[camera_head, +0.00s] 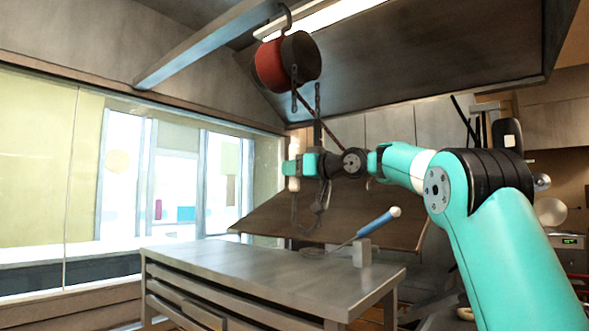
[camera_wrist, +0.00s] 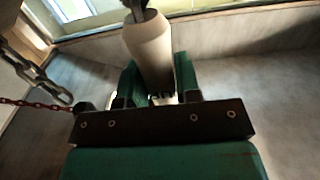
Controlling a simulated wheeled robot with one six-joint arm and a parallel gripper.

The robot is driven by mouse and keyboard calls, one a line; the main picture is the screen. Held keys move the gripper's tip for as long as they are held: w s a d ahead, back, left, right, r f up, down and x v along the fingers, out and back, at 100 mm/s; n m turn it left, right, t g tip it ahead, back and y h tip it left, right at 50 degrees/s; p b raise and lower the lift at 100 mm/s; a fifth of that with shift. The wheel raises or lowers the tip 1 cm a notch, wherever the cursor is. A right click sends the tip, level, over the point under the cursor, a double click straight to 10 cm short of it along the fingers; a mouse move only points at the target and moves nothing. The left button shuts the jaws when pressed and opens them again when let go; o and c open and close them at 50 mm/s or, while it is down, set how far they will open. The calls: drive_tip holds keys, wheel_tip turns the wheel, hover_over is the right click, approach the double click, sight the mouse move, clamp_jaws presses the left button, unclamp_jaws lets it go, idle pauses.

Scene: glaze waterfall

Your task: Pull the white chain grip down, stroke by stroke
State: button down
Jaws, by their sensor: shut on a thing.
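The white chain grip (camera_head: 293,183) hangs upright at the left end of my arm in the head view. In the wrist view the pale, rounded grip (camera_wrist: 150,45) stands between the two green fingers. My gripper (camera_head: 293,167) is shut on it, and it also shows in the wrist view (camera_wrist: 158,82). A red and black chain hoist (camera_head: 270,65) hangs from a hook under the ceiling, above my gripper. A chain (camera_head: 294,100) comes down from the hoist toward the grip. Part of the grip is hidden by the fingers.
A load hook (camera_head: 318,207) hangs just right of the grip, above a grey metal table (camera_head: 230,262). A blue-handled tool (camera_head: 373,224) and a small grey block (camera_head: 362,253) are at the table's right side. Dark chain links (camera_wrist: 38,75) and a thin red chain pass left in the wrist view.

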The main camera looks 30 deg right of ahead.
sight(295, 145)
wheel_tip(295, 145, down, 8)
drive_tip(key=b, duration=0.6)
drive_tip(key=shift+f, duration=0.2)
drive_tip(key=shift+r, duration=0.1)
wheel_tip(295, 145, up, 18)
drive_tip(key=p, duration=1.5)
drive_tip(key=shift+f+p, duration=0.2)
drive_tip(key=shift+p, duration=0.1)
drive_tip(key=shift+f, duration=0.1)
